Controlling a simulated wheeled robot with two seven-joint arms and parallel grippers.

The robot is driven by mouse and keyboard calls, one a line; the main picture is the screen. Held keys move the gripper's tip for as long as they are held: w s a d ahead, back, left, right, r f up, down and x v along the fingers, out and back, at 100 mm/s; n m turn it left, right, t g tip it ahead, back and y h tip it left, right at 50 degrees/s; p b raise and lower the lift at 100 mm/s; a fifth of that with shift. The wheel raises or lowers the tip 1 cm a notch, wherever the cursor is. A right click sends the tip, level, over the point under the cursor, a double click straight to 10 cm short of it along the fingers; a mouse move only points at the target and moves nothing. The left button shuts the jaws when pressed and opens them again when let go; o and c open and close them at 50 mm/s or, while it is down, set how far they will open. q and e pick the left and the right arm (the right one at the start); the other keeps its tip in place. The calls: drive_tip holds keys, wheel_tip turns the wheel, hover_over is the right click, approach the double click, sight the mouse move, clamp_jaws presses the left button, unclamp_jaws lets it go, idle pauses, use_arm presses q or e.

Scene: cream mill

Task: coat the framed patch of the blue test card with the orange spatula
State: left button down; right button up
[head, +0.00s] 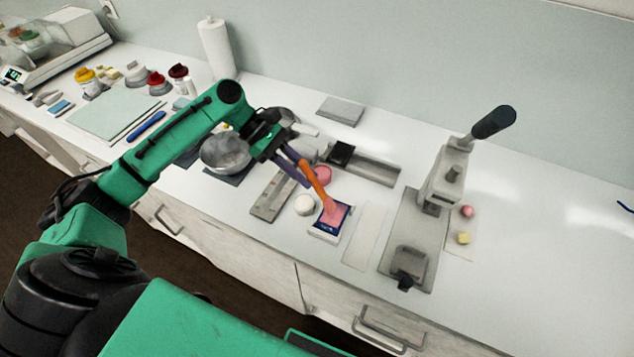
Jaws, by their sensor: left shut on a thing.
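My left gripper (300,170) is shut on the orange spatula (317,185), which slants down to the right. The spatula's lower end is at the blue test card (320,236) and looks to touch it; I cannot be sure of contact. The card lies flat on the white counter, with a dark blue border showing. Pink covers much of its framed middle, around the spatula tip. The edges of the patch are too small to judge fully. My right gripper is not in view.
A white round thing (304,204) and a pink one (322,174) stand close to the card. A blank pale strip (365,237) and a lever press (440,190) are to the right. A metal bowl (226,154) is left.

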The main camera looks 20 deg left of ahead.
use_arm(q)
drive_tip(key=shift+f, duration=0.35)
drive_tip(key=shift+s+f+p, duration=0.1)
drive_tip(key=shift+f+p, duration=0.05)
drive_tip(key=shift+p, duration=0.7)
idle(0.8)
drive_tip(key=shift+w+d+p, duration=0.1)
drive_tip(key=shift+w+p, duration=0.5)
drive_tip(key=shift+w, duration=1)
